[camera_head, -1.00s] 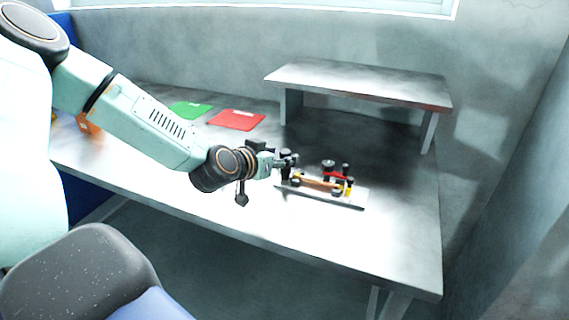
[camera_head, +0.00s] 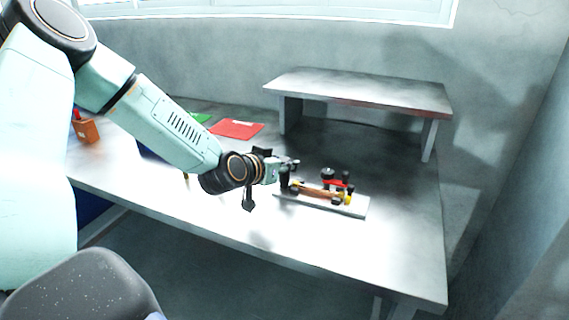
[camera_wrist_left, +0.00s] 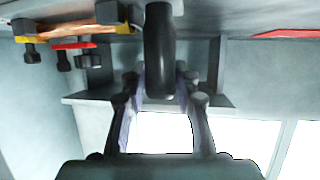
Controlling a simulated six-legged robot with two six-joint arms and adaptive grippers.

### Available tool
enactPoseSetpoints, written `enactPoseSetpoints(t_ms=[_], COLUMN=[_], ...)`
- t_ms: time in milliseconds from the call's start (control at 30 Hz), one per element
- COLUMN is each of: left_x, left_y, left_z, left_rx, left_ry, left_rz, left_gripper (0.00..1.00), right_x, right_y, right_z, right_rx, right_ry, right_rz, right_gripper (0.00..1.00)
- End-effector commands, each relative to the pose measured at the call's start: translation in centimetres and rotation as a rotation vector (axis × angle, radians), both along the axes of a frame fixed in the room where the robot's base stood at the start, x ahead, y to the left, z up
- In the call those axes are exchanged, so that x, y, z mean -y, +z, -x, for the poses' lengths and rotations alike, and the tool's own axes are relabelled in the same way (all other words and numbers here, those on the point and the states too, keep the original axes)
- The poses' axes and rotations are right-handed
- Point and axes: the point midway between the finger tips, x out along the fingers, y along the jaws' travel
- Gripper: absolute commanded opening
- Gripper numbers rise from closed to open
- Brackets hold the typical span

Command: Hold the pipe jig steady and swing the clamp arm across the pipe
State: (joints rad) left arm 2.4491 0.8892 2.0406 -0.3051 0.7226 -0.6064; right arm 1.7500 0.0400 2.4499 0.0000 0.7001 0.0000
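The pipe jig (camera_head: 356,210) lies on the metal table, a pale plate with dark posts and yellow supports. The copper pipe (camera_head: 316,193) lies along it; in the left wrist view the pipe (camera_wrist_left: 78,31) is at upper left. The red clamp arm (camera_head: 335,183) is beside the pipe, near its right end, and shows in the left wrist view (camera_wrist_left: 74,45) roughly alongside it. A black upright handle (camera_wrist_left: 159,50) stands at the jig's left end. My left gripper (camera_head: 287,166) has its fingers on both sides of this handle, apparently touching it. My right gripper is out of view.
A raised metal shelf (camera_head: 355,90) stands behind the jig. A red mat (camera_head: 237,129) and a partly hidden green mat (camera_head: 201,117) lie at the back left. An orange container (camera_head: 87,131) stands at far left. The table (camera_head: 390,250) is clear in front of and right of the jig.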

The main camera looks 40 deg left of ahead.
Motion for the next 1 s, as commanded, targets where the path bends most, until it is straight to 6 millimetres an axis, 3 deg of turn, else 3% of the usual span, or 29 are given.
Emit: enactPoseSetpoints(t_ms=[300, 700, 733, 1000], left_x=[-0.01, -0.02, -0.02, -0.01], left_y=[0.05, 0.06, 0.06, 0.03], left_z=[-0.01, -0.02, -0.02, 0.0], left_rx=[0.001, 0.001, 0.001, 0.001], left_ry=[0.0, 0.001, 0.001, 0.0], left_rz=[0.0, 0.0, 0.0, 0.0], left_gripper=[0.01, 0.0, 0.28, 0.49], right_x=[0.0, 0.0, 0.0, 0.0], right_y=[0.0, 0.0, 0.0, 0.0], right_z=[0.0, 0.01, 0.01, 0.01], right_rx=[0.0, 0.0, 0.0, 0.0], right_ry=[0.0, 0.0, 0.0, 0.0], right_rz=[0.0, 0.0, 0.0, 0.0], right_gripper=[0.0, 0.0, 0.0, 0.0])
